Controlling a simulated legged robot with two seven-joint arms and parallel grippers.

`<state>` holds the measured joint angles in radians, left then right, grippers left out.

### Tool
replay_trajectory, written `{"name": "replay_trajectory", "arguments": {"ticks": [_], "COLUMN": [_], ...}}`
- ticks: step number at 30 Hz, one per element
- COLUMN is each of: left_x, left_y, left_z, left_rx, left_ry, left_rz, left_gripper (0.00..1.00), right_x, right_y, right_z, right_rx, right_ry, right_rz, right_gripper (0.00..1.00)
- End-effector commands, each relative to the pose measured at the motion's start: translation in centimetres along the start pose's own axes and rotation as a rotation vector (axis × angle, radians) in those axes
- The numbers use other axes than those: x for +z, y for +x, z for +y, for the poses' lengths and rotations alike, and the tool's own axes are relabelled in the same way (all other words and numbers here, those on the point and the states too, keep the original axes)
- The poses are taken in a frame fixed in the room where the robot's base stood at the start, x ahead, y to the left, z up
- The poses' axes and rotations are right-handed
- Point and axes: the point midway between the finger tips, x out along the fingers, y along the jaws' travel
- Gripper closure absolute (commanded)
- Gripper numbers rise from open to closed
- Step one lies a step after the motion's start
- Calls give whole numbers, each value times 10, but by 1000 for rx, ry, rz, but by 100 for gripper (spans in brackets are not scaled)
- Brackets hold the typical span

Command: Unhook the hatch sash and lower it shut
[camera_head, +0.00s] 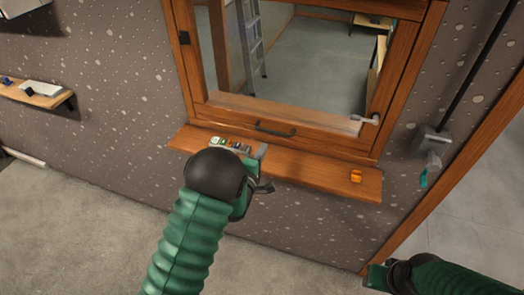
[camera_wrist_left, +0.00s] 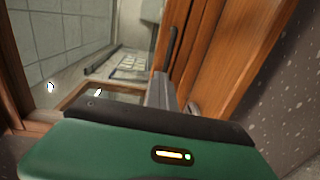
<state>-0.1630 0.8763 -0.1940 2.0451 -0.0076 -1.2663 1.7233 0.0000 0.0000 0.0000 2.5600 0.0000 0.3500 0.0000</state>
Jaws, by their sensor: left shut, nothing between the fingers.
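The hatch sash (camera_head: 330,133) is a wood-framed glass pane in the wall. Its bottom rail lies low in the frame, just above the ledge, and looks seated there. A dark bar handle (camera_head: 275,130) is on this rail. A pale metal latch (camera_head: 367,119) sits at its lower right corner. My left gripper (camera_head: 262,170) is shut and empty in front of the ledge, below the handle and apart from it. In the left wrist view its grey fingers (camera_wrist_left: 160,88) point toward wood framing. My right gripper (camera_head: 376,277) is partly cut off at the bottom; its fingers are unclear.
The wooden ledge (camera_head: 310,177) holds a small panel with coloured parts (camera_head: 230,144) and an orange item (camera_head: 355,176). A grey box with a dark pole (camera_head: 432,140) is on the wall at right. A small shelf (camera_head: 35,95) is at left. A ladder (camera_head: 252,40) shows through the glass.

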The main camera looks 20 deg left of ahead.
Motion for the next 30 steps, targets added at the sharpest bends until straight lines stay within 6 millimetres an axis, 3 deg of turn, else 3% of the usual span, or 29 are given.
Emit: {"name": "replay_trajectory", "arguments": {"ticks": [22,30], "left_x": [0,0], "left_y": [0,0], "left_z": [0,0], "left_rx": [0,0], "left_ry": [0,0], "left_rz": [0,0], "left_gripper": [100,67], "right_x": [0,0], "right_y": [0,0], "right_z": [0,0], "right_rx": [0,0], "right_ry": [0,0], "right_rz": [0,0], "right_gripper": [64,64]}}
